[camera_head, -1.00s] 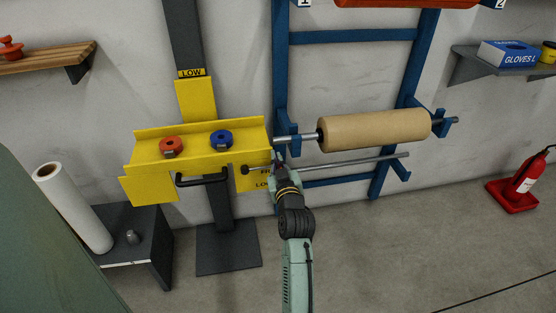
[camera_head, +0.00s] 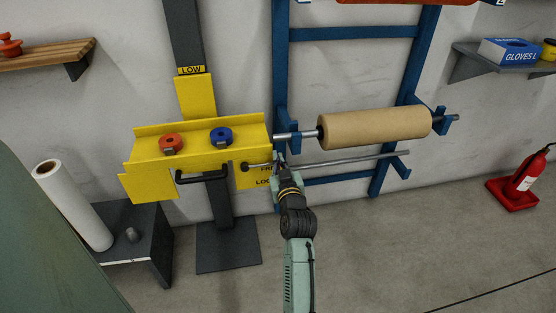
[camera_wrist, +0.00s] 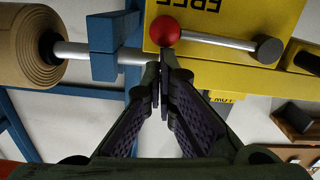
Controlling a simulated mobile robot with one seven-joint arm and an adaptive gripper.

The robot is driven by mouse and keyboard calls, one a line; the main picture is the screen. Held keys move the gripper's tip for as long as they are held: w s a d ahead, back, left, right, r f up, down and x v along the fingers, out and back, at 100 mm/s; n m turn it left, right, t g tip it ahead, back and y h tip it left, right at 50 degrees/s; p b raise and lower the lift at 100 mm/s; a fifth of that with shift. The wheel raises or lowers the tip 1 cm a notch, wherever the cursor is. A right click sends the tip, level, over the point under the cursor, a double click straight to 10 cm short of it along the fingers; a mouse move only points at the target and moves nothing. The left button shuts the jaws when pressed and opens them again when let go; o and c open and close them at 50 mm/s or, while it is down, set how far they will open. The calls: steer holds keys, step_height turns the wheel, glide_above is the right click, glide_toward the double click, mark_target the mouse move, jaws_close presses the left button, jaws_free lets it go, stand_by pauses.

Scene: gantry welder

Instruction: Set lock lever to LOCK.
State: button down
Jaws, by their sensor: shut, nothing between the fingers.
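The lock lever (camera_wrist: 215,40) is a grey rod with a red ball knob (camera_wrist: 165,30) at one end and a dark pivot (camera_wrist: 268,48) at the other. It sits on the yellow carriage (camera_wrist: 210,75), whose FREE label shows upside down in the wrist view. In the head view the lever (camera_head: 258,165) points right, nearly level, beside the FREE label and above a partly hidden LOCK label (camera_head: 263,182). My gripper (camera_wrist: 163,85) is shut and empty, its fingertips close to the knob; contact cannot be told. In the head view my gripper (camera_head: 280,160) hides the knob.
A blue rack (camera_head: 283,80) holds a brown roll (camera_head: 375,130) on a bar just right of my gripper, with a thin grey rod (camera_head: 350,160) below. A black handle (camera_head: 202,177) juts from the carriage, left of the lever.

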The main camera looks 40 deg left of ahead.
steer(key=shift+w+f, duration=0.1)
steer(key=shift+f, duration=0.2)
steer(key=s+a+f+m+b, duration=0.1)
steer(key=s+f+m, duration=0.1)
steer(key=f+m, duration=0.4)
steer(key=s+a+f+m+b, duration=0.1)
steer(key=a+f+m, duration=0.1)
steer(key=f+m, duration=0.4)
steer(key=shift+s+m+y, duration=0.35)
steer(key=shift+m+y, duration=0.05)
steer(key=shift+m, duration=1.1)
